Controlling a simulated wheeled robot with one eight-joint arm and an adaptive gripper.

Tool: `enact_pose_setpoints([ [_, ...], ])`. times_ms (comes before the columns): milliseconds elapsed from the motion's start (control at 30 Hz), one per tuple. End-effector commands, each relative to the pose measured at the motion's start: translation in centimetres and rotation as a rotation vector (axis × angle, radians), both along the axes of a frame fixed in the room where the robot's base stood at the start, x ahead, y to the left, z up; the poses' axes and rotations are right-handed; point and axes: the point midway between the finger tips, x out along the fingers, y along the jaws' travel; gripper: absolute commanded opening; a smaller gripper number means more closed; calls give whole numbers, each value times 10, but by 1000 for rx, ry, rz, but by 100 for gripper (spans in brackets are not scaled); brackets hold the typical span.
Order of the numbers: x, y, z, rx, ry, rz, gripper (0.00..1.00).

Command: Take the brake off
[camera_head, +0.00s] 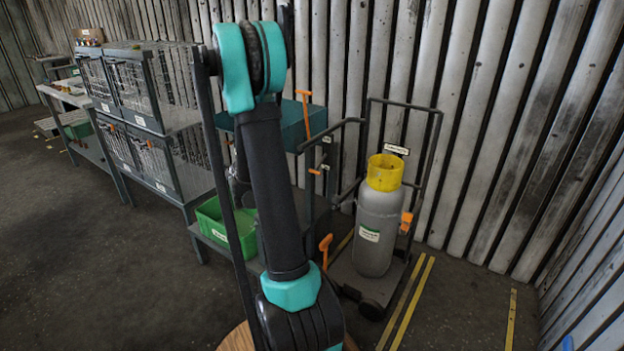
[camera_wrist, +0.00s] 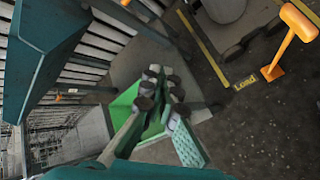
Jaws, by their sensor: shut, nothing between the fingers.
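Several orange levers are in view, and I cannot tell from any label which is the brake. In the head view, a low orange lever (camera_head: 325,245) stands beside my arm, near the cart's wheel. A tall orange T-shaped lever (camera_head: 304,100) rises in front of the teal box, and another orange handle (camera_head: 407,220) is beside the gas cylinder. In the wrist view, an orange T-handled lever (camera_wrist: 289,38) stands at the upper right, near a yellow "Load" marking. My gripper (camera_wrist: 165,85) is shut and empty, apart from that lever.
A cart (camera_head: 437,140) carries a grey gas cylinder (camera_head: 377,235) with a yellow collar. A green bin (camera_head: 228,228) sits on a low shelf, with wire cages (camera_head: 150,90) to the left. A corrugated wall closes the back. Floor at front left is clear.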

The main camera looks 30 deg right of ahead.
Motion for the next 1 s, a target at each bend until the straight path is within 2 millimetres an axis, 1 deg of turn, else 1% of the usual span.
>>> enact_pose_setpoints([
  [33, 9, -10, -6, -41, 24, 19, 0],
  [200, 35, -42, -22, -194, 120, 97, 0],
  [367, 55, -72, -41, -335, 225, 163, 0],
  [500, 70, -96, -60, -457, 324, 217, 0],
  [700, 85, -127, -89, -622, 476, 287, 0],
  [800, 88, -140, -102, -689, 547, 312, 0],
  [1000, 92, -154, -119, -775, 640, 347, 0],
])
